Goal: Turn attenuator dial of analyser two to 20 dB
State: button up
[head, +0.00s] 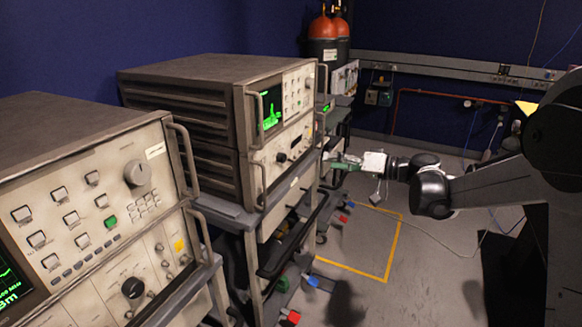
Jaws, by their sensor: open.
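Two stacked analysers stand on carts to the left. The nearer analyser (95,195) has a large grey dial (138,173) on its upper panel and a black knob (132,287) on its lower panel. The farther analyser (205,85) has a green-lit screen (271,107) and a dark knob (281,157) on its lower unit. No readable label shows which one is analyser two, and dial markings are too small to read. My gripper (338,162) is open, with green fingers pointing left, beyond and right of the farther analyser's front. It appears empty.
Metal handles (183,160) stick out from the analyser fronts. A yellow floor outline (390,250) lies on open grey floor to the right of the carts. Orange-topped cylinders (323,27) stand at the back, near a wall rail (440,66) and red pipe (440,94).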

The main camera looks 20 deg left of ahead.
aim_at(285, 158)
jog(key=shift+n+g+y, duration=0.3)
jog(key=shift+n+y, duration=0.2)
jog(key=shift+y, duration=0.4)
jog(key=w+a+f+b, duration=0.1)
jog(key=a, duration=0.4)
jog(key=w+a+f+b, duration=0.1)
jog(key=a, duration=0.4)
jog(key=w+a+f+b, duration=0.1)
jog(key=w+a+f, duration=0.1)
jog(key=a, duration=0.3)
jog(key=shift+w+a+b, duration=0.1)
jog(key=shift+a+b, duration=0.2)
jog(key=shift+c, duration=0.3)
grip_shut()
jog(key=shift+m, duration=0.4)
jog(key=m, duration=0.3)
jog(key=shift+m, duration=2)
